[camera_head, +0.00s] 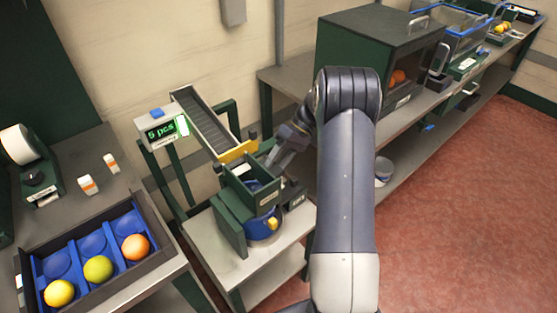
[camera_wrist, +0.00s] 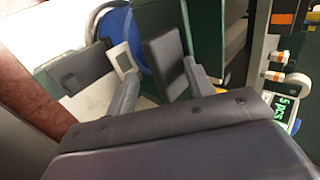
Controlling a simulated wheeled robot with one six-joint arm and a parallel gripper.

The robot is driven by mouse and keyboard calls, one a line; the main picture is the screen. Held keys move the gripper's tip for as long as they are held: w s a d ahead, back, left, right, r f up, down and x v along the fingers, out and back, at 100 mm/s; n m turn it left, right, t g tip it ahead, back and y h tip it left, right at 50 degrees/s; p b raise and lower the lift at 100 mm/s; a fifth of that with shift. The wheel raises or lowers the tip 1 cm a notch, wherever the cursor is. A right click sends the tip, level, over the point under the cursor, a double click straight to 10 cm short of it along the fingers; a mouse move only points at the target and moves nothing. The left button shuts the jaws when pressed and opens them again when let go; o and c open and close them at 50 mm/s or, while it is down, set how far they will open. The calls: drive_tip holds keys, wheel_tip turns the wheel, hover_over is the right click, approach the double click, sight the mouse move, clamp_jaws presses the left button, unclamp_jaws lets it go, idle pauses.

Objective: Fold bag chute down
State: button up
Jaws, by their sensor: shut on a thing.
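The bag chute appears to be the dark green open box (camera_head: 262,200) below the conveyor's lower end; its lining looks blue. My gripper (camera_head: 272,163) reaches in at the box's upper right side. A round blue thing (camera_head: 264,228) with a yellow tag sits under the box, and blue (camera_wrist: 152,40) also shows behind the pads.
The roller conveyor (camera_head: 207,124) ends at a yellow bar (camera_head: 238,151) just above the box. A display (camera_head: 161,130) reads "5 pcs". A tray (camera_head: 160,270) of fruit stands at left. A green cabinet (camera_head: 365,50) stands on the bench at right.

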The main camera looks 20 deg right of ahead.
drive_tip(key=shift+s+a+f, duration=0.2)
drive_tip(key=shift+a+f, duration=0.05)
drive_tip(key=shift+f, duration=0.3)
drive_tip(key=shift+s+a+f, duration=0.2)
drive_tip(key=shift+f, duration=0.3)
drive_tip(key=v, duration=1.3)
drive_tip(key=shift+w+a+r, duration=0.15)
drive_tip(key=shift+a+r, duration=0.1)
drive_tip(key=x, duration=0.9)
drive_tip(key=shift+a+f, duration=0.3)
